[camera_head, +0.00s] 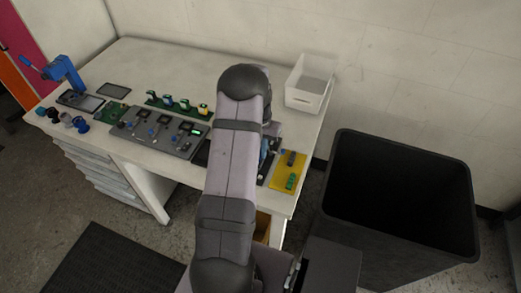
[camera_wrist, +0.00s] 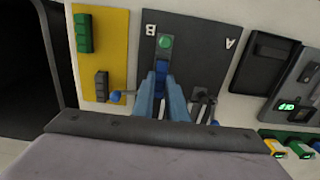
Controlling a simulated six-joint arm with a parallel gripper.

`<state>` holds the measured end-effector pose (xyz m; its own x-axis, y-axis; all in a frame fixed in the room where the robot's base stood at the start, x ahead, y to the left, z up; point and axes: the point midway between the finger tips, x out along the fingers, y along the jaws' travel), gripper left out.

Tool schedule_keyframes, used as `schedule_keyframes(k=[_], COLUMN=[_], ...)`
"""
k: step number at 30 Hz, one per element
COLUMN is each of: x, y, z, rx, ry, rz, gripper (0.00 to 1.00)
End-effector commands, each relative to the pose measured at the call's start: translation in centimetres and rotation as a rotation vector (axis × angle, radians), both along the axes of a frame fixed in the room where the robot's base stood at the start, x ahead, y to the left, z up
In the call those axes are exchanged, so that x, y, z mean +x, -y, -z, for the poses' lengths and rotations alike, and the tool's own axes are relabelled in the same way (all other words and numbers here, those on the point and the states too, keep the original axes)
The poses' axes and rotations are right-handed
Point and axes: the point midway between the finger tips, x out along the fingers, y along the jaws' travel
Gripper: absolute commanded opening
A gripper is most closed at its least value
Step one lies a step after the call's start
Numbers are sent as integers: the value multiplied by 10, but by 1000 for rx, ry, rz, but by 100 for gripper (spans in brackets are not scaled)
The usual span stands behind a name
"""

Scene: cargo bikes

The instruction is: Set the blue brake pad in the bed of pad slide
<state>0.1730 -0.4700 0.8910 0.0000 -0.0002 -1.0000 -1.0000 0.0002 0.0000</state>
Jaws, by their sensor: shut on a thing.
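The blue brake pad (camera_wrist: 161,68) is between the tips of my gripper (camera_wrist: 160,78) in the wrist view. My gripper is shut on it. The pad is over the lane marked B of a dark board (camera_wrist: 198,45), beside a green round spot (camera_wrist: 165,42) on a grey strip. I take this lane for the pad slide; whether the pad touches its bed I cannot tell. A lever with a blue knob (camera_wrist: 115,96) is left of my fingers. Another blue-knobbed lever (camera_wrist: 213,122) is at the lane marked A. In the head view my arm hides most of the board.
A yellow board (camera_wrist: 105,55) holds a green block (camera_wrist: 83,33) and a dark grey block (camera_wrist: 102,86). A white bin (camera_head: 307,91) stands at the table's back right. A large black bin (camera_head: 400,190) stands off the right edge. Grey panels (camera_head: 160,132) lie left of my arm.

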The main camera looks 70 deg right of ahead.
Motion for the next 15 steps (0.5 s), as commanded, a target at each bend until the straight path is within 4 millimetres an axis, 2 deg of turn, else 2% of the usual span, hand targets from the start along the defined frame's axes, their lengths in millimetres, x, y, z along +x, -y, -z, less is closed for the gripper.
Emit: schedule_keyframes(k=[15], x=[0], y=[0], z=[5], rx=[0], ry=[0], rz=[0], gripper=[0])
